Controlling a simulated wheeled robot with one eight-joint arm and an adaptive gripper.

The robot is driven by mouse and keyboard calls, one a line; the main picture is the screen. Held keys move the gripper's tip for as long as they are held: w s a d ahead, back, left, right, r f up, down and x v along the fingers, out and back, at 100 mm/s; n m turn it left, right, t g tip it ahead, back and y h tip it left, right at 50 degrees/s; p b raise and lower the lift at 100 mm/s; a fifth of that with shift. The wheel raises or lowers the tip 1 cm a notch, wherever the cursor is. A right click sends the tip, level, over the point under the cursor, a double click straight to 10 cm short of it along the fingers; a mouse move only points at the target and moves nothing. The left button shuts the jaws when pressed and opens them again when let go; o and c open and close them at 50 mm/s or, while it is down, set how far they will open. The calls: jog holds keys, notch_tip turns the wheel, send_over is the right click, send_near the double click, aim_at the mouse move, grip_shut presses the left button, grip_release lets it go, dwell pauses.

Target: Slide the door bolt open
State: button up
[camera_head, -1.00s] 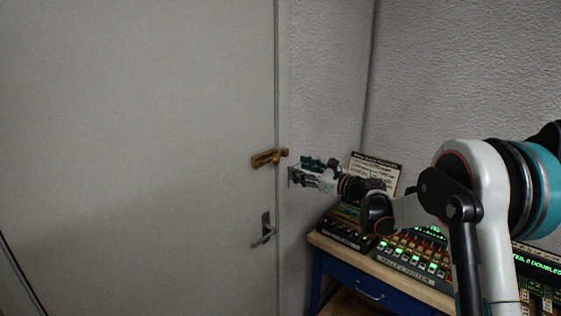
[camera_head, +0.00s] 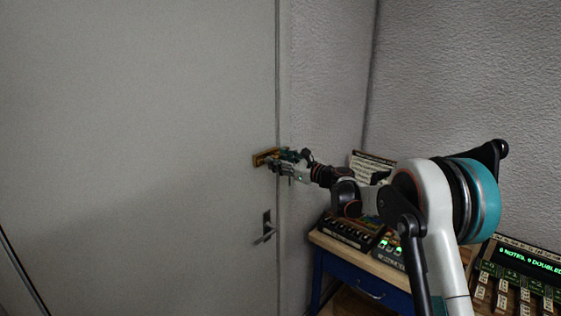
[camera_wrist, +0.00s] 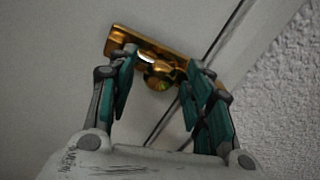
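The brass door bolt (camera_head: 262,158) is mounted on the edge of the grey door (camera_head: 140,130), above the door handle. In the wrist view the brass bolt (camera_wrist: 155,62) lies tilted across the top middle, with its rounded knob between my fingers. My gripper (camera_head: 277,160) is at the bolt, reaching in from the right, and covers its right part in the head view. In the wrist view my gripper (camera_wrist: 160,80) is open, with one green-padded finger on each side of the knob. I cannot tell whether a finger touches the bolt.
A metal door handle (camera_head: 267,228) sits below the bolt. A textured wall (camera_head: 325,100) is right of the door seam. A blue desk (camera_head: 365,285) with lit control panels and a propped card stands at lower right, under my arm.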

grip_shut()
jog(key=shift+s+a+b, duration=0.45)
jog(key=shift+s+a, duration=0.65)
jog(key=shift+s, duration=0.3)
jog(key=shift+c, duration=0.9)
grip_release()
jog(key=o, duration=0.5)
jog(key=shift+a, duration=0.1)
jog(key=shift+c, duration=0.2)
send_near(265, 160)
jog(key=v, duration=0.5)
jog(key=shift+s+d, duration=0.25)
jog(key=shift+d, duration=0.05)
jog(key=shift+s, duration=0.1)
